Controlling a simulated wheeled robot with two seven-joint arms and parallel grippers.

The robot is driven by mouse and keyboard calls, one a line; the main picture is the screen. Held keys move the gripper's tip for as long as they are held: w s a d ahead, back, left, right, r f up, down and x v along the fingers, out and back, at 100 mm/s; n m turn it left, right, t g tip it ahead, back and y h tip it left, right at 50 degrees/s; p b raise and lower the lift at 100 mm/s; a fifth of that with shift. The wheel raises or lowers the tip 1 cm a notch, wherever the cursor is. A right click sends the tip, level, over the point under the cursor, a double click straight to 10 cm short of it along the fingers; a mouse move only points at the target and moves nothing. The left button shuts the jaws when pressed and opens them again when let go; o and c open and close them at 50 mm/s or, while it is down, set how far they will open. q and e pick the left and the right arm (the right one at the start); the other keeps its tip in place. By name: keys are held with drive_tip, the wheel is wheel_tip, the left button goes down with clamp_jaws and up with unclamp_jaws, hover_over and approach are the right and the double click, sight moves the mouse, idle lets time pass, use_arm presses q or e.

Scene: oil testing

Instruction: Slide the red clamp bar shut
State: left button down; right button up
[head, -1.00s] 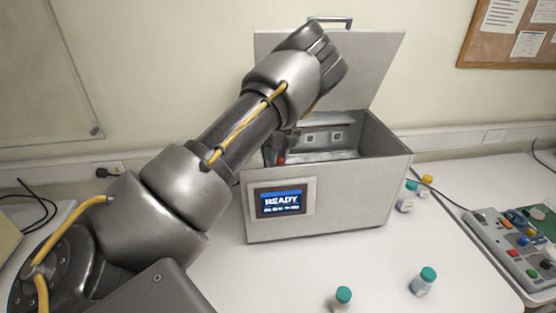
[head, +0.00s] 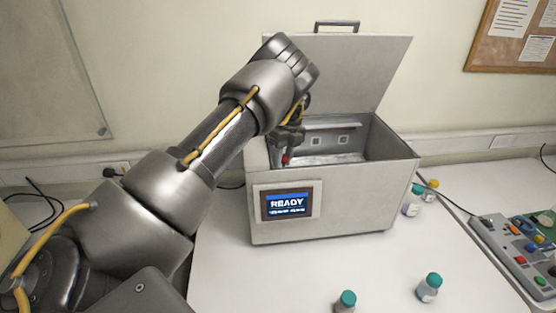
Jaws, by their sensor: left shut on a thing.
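The grey testing machine (head: 345,212) stands on the table with its lid (head: 355,75) raised and a screen (head: 287,204) reading READY. A small red part (head: 286,159), which looks like the clamp bar's end, shows at the left inside of the open box. My left gripper (head: 285,150) reaches down into the box's left side and is shut on this red part. My wrist and the box's front wall hide most of the bar and the fingertips. My right gripper is not in view.
Small bottles with teal caps stand on the table in front, such as the one at the right (head: 428,288), and more bottles (head: 412,200) stand right of the machine. A control panel (head: 515,250) with coloured buttons lies at the far right. The table front is otherwise clear.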

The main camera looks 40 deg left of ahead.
use_arm(q)
drive_tip(key=shift+w+a+r, duration=0.1)
drive_tip(key=shift+a+r, duration=0.05)
drive_tip(key=shift+r, duration=0.1)
drive_tip(key=c, duration=1.4)
unclamp_jaws()
drive_tip(key=shift+c, duration=0.2)
drive_tip(key=shift+a+f, duration=0.15)
drive_tip(key=shift+w, duration=0.15)
wheel_tip(320, 180, up, 7)
drive_tip(key=w+b, duration=0.1)
drive_tip(key=b, duration=0.1)
drive_tip(key=shift+r, duration=0.2)
drive_tip(key=shift+w+f, duration=0.1)
